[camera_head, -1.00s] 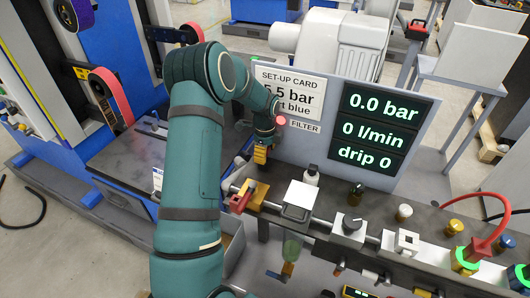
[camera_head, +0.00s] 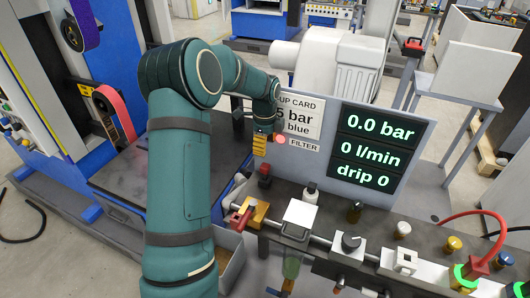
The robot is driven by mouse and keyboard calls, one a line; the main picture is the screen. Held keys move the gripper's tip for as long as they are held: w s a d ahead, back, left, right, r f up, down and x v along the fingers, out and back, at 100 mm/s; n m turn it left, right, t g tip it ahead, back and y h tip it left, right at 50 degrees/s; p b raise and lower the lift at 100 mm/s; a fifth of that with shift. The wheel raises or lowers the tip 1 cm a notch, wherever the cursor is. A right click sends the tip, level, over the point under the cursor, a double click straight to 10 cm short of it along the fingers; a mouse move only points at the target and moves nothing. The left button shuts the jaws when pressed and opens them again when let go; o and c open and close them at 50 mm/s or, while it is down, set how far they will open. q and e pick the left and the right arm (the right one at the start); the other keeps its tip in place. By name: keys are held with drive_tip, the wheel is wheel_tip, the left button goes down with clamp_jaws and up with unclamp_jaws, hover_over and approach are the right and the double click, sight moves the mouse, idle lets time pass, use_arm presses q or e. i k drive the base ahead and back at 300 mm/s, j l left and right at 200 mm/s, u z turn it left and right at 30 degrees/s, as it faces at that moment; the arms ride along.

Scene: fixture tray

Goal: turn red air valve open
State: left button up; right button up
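The red air valve handle (camera_head: 241,220) sits on a brass-coloured block (camera_head: 256,212) at the left end of the pipe line. It lies slanted, its lower end toward the bottom left. My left arm comes in from the lower left and bends over to the right. Its gripper (camera_head: 260,146), with yellow parts, hangs above and behind the valve, apart from it. Its fingertips are too small to show whether they are open. The display panel (camera_head: 378,146) reads 0.0 bar, 0 l/min and drip 0. My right gripper is out of view.
A set-up card (camera_head: 300,116), partly covered by my arm, is on the panel. A dark red-topped fitting (camera_head: 264,175) stands behind the valve. A white-topped unit (camera_head: 299,213), a black knob (camera_head: 351,242) and a red hose (camera_head: 478,213) lie to the right.

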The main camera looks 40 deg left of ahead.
sight(253, 207)
drive_tip(key=k, duration=1)
